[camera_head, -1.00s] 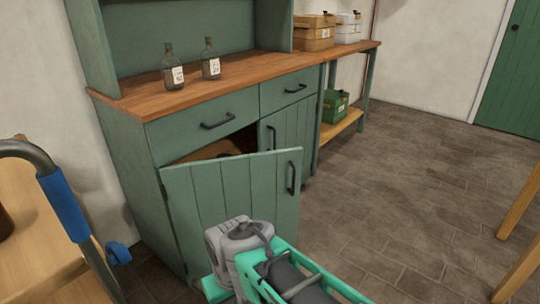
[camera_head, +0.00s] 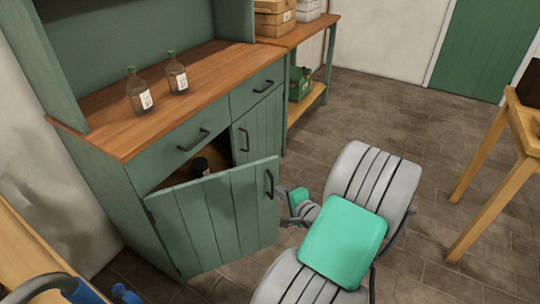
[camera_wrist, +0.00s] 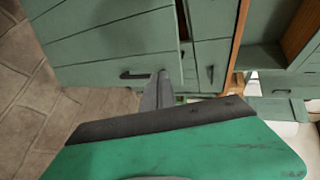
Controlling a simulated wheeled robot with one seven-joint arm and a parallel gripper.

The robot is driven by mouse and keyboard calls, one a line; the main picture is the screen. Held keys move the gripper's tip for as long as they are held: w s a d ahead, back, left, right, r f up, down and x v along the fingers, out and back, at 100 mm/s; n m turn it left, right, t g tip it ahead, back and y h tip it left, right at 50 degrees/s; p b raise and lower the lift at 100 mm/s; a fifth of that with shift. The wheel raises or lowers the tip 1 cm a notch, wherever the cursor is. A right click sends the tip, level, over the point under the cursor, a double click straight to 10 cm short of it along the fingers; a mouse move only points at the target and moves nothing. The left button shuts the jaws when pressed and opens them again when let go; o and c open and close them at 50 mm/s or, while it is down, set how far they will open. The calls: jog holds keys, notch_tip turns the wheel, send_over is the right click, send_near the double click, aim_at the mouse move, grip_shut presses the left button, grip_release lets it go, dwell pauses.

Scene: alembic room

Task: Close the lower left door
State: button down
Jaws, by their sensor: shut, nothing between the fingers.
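The lower left door (camera_head: 215,225) of the green cabinet is a planked green panel hinged at its left side. It stands partly open, with a dark gap behind its top edge. Its dark handle (camera_head: 269,184) is near the free right edge; the handle also shows in the wrist view (camera_wrist: 135,74). My gripper (camera_head: 282,192) is just right of that free edge, beside the handle. Its thin grey fingers (camera_wrist: 161,78) are together and empty in the wrist view. They appear close to the door's edge, but I cannot tell whether they touch it.
Two labelled bottles (camera_head: 139,91) stand on the wooden counter (camera_head: 190,85). The right lower door (camera_head: 256,130) is shut. A wooden table (camera_head: 490,160) stands at right. Floor between is clear.

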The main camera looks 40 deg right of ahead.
jog(key=s+d+m+h, duration=0.1)
jog(key=d, duration=0.1)
jog(key=b, duration=0.2)
send_near(266, 167)
jog(key=x, duration=0.5)
jog(key=shift+w+f, duration=0.25)
jog(key=shift+w, duration=0.05)
jog(key=shift+w+d, duration=0.1)
jog(key=shift+w, duration=0.3)
